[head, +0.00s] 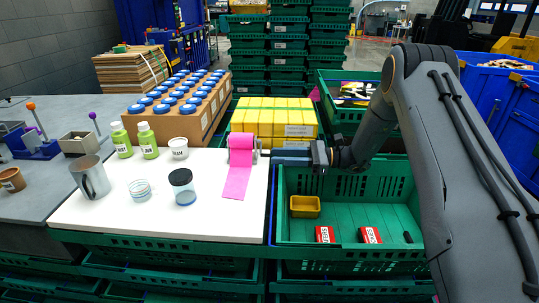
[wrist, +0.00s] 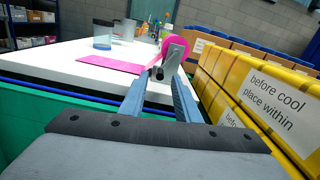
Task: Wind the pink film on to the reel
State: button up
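The pink film reel (head: 241,143) sits on a grey stand at the right edge of the white tabletop, and also shows in the wrist view (wrist: 174,50). A flat pink strip of film (head: 236,183) runs from it across the tabletop toward the front. A dark crank knob (wrist: 158,73) sticks out from the stand's near side. My gripper (head: 275,157) is level with the reel, just to its right. In the wrist view its two blue-grey fingers (wrist: 161,78) are apart, with the knob showing between their tips. I cannot tell whether they touch it.
Yellow labelled boxes (head: 272,119) stand right behind the reel. A green crate (head: 350,248) with a yellow tray (head: 305,207) and red packs lies below my gripper.

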aim_at(269, 156)
jog(key=shift+a+p, duration=0.55)
jog(key=shift+a, duration=1.55)
jog(key=shift+c, duration=0.5)
grip_shut()
jog(key=shift+w+f+n+b, duration=0.1)
jog(key=shift+w+n+b, duration=0.1)
jog(key=shift+n+b, duration=0.2)
jog(key=n+b, duration=0.1)
jog(key=w+n+b, duration=0.1)
jog(key=shift+f+b, duration=0.3)
jog(key=shift+b, duration=0.05)
jog(key=n+b, duration=0.1)
jog(key=w+n+b, duration=0.1)
jog(key=n, duration=0.1)
jog(key=shift+b, duration=0.3)
jog(key=n+b, duration=0.1)
jog(key=w+n+b, duration=0.1)
jog(key=n+b, duration=0.1)
jog(key=shift+w+r+n, duration=0.1)
jog(key=shift+w+n, duration=0.1)
jog(key=shift+n, duration=0.1)
jog(key=shift+w+r+n+b, duration=0.2)
jog(key=shift+w+n+b, duration=0.1)
jog(key=shift+n+b, duration=0.45)
jog(key=shift+w+r+n+b, duration=0.25)
jog(key=shift+n+b, duration=0.3)
jog(key=shift+n, duration=0.3)
